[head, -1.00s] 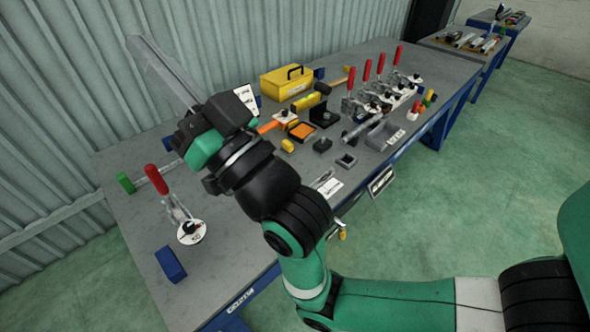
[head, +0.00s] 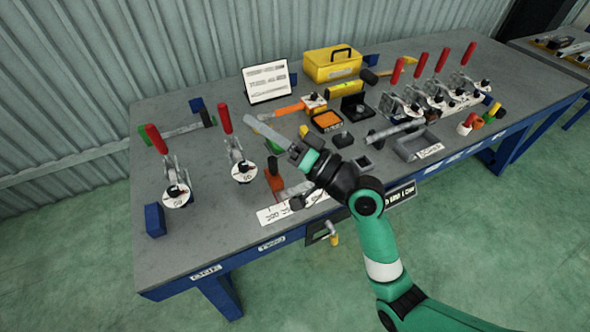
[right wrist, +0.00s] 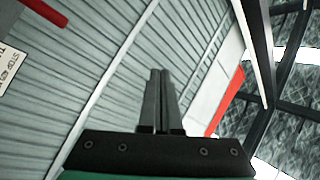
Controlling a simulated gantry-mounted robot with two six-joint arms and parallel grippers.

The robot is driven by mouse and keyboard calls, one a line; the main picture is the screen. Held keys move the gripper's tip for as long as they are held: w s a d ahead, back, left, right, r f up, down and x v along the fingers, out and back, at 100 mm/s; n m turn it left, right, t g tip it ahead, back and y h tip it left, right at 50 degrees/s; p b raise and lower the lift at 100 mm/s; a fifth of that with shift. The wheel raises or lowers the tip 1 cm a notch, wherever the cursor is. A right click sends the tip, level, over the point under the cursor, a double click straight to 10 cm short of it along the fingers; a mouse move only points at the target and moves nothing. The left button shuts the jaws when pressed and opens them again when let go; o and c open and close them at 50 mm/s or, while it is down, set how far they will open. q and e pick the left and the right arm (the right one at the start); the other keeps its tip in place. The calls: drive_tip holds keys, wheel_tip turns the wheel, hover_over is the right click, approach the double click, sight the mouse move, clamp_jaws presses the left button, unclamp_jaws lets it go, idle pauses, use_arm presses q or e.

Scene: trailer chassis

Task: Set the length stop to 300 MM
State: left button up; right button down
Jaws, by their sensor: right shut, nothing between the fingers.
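My right gripper (head: 250,119) reaches in over the middle of the bench, its long grey fingers pointing to the upper left. In the right wrist view the fingers (right wrist: 160,100) are together with nothing between them. Below it, near the bench's front edge, a brown-orange upright block (head: 274,178) stands by a metal bar and a white marked plate (head: 270,214). This may be the length stop; my wrist partly covers it, and its setting is too small to read. A white card (head: 266,82) with printed lines stands behind the gripper. My left gripper is out of view.
Red-handled toggle clamps (head: 173,178) stand at the left, with more (head: 440,90) at the right. A yellow toolbox (head: 333,65), an orange tray (head: 327,121) and a grey bin (head: 416,144) are also on the bench. Bare bench (head: 215,245) lies at front left.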

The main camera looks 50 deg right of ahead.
sight(276, 177)
drive_tip(key=s+d+f+m+g+h, duration=0.1)
drive_tip(key=d+f+m, duration=0.3)
drive_tip(key=f, duration=0.5)
drive_tip(key=s+d+f+m+g+h+b, duration=0.1)
drive_tip(key=s+d+f+m+h, duration=0.2)
drive_tip(key=f, duration=0.5)
drive_tip(key=s+d+f+m+h+b, duration=0.1)
drive_tip(key=s+d+f+m, duration=0.3)
drive_tip(key=f, duration=0.5)
drive_tip(key=shift+d+f+m+g+h, duration=0.15)
drive_tip(key=shift+d+g+h, duration=0.05)
drive_tip(key=shift+d, duration=0.45)
drive_tip(key=shift+d+f+m+g+h, duration=0.15)
drive_tip(key=shift+d+g+h, duration=0.05)
drive_tip(key=shift+d, duration=0.45)
drive_tip(key=w+b, duration=0.2)
drive_tip(key=w, duration=0.8)
drive_tip(key=shift+w+b, duration=0.3)
drive_tip(key=shift+w, duration=0.05)
drive_tip(key=shift+w+a+r, duration=0.1)
drive_tip(key=shift+w+a, duration=0.75)
drive_tip(key=shift+a, duration=0.05)
drive_tip(key=shift+w+a, duration=0.35)
